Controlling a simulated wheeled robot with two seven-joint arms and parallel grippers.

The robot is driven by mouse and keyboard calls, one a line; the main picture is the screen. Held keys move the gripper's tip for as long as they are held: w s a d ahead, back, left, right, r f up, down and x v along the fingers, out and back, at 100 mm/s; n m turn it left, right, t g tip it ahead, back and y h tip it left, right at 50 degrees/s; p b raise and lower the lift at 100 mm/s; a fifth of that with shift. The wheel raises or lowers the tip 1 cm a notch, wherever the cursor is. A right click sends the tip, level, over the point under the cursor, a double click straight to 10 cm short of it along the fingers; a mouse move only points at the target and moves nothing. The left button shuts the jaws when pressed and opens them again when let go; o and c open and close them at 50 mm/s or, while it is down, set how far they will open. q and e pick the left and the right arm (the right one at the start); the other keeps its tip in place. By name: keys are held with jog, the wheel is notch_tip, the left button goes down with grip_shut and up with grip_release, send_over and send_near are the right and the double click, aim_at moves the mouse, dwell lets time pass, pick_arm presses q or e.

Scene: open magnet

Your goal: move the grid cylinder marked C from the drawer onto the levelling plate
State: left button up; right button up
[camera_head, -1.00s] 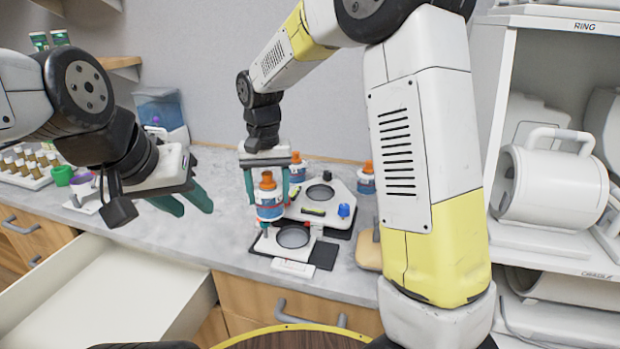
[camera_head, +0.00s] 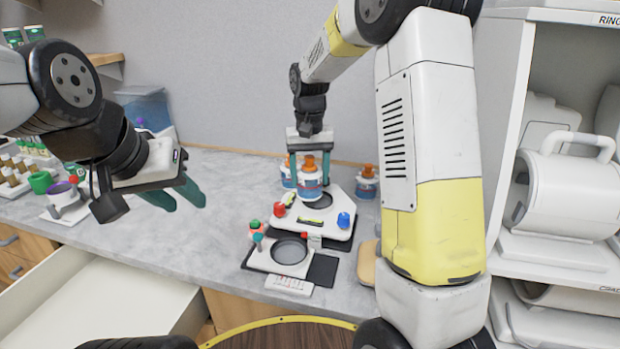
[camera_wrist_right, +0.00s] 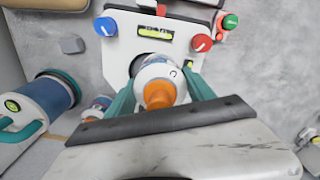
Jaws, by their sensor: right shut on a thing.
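The grid cylinder (camera_head: 310,187), white and blue with an orange cap, is held upright between the fingers of my right gripper (camera_head: 309,165). In the right wrist view a letter C shows on top of the cylinder (camera_wrist_right: 157,72), beside its orange cap. The levelling plate (camera_head: 338,222) is white with red and blue knobs and a bubble level; it also shows in the right wrist view (camera_wrist_right: 124,45). The cylinder is over the plate's dark round recess; I cannot tell whether it touches. My left gripper (camera_head: 180,197) is apart at the left, its fingers seemingly spaced. The drawer (camera_head: 105,295) is open, its visible floor bare.
Other orange-capped bottles stand behind the plate (camera_head: 287,177) and at its right (camera_head: 366,184). A lower stand with a dark round dish (camera_head: 290,252) sits in front. A white cabinet (camera_head: 497,150) bounds the right side. Bare counter (camera_head: 215,200) lies left of the plate.

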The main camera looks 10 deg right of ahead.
aim_at(318, 184)
jog(key=shift+w+d, duration=0.25)
jog(key=shift+d, duration=0.3)
jog(key=shift+w+d, duration=0.25)
jog(key=shift+d, duration=0.25)
jog(key=shift+d+f, duration=0.15)
jog(key=shift+f, duration=1.7)
jog(key=o, duration=1.7)
